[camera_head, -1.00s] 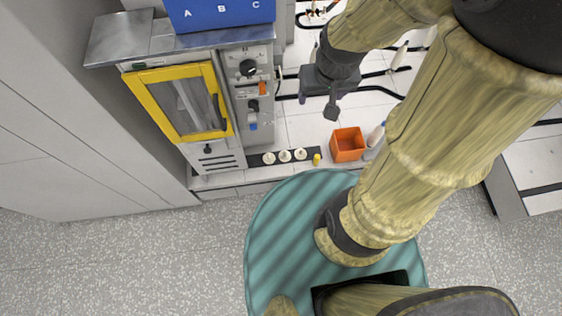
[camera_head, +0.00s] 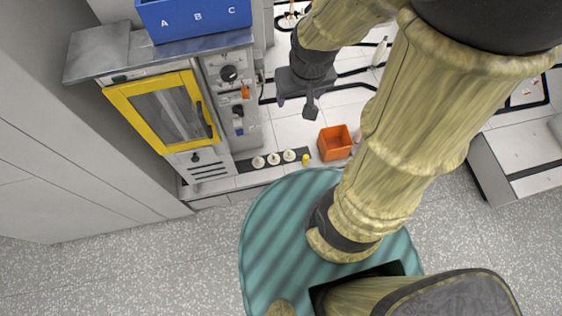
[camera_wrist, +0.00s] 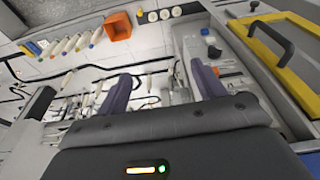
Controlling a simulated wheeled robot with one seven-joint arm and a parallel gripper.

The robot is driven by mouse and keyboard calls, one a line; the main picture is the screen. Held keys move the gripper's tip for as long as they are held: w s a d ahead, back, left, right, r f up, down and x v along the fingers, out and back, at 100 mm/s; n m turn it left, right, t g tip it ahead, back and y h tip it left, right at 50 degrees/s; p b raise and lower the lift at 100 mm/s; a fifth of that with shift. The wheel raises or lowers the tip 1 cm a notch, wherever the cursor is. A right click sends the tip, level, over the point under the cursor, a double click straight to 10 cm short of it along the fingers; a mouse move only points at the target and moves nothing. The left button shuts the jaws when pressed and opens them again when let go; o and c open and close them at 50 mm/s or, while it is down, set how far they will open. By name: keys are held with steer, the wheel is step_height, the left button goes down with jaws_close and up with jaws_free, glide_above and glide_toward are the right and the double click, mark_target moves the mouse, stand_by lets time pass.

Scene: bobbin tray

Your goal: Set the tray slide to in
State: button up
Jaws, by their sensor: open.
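A grey machine with a yellow-framed glass door (camera_head: 163,108) stands at the upper left in the head view. Its control panel (camera_head: 225,100), right of the door, carries a black round knob (camera_head: 229,73), an orange piece (camera_head: 245,92) and a blue-and-white piece (camera_head: 238,122). A small black knob (camera_head: 195,157) sits below the door. I cannot tell which part is the tray slide. My gripper (camera_head: 296,103) is right of the panel, apart from it. In the wrist view my gripper (camera_wrist: 165,88) has its two fingers spread and empty, with the panel's dark knob (camera_wrist: 214,52) beyond the right finger.
A blue bin marked A, B, C (camera_head: 195,16) stands on the machine's top. An orange box (camera_head: 335,142), several white bobbin-like pieces (camera_head: 274,159) and a small yellow piece (camera_head: 305,160) are on the white bench. Black cables cross the bench. Open floor (camera_head: 130,255) lies in front.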

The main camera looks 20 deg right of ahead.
stand_by(0.4)
steer(key=shift+w+f, duration=0.1)
steer(key=shift+f, duration=0.1)
steer(key=c, duration=0.4)
steer(key=m+g+b, duration=0.3)
steer(key=m+b, duration=1)
steer(key=b, duration=2.5)
glide_above(306, 160)
steer(key=w, duration=0.2)
step_height(306, 160, down, 52)
steer(key=shift+s+d+f, duration=0.1)
steer(key=shift+s+d, duration=0.15)
step_height(306, 160, down, 17)
steer(key=b, duration=0.6)
steer(key=shift+f+b, duration=0.2)
steer(key=shift+b, duration=0.2)
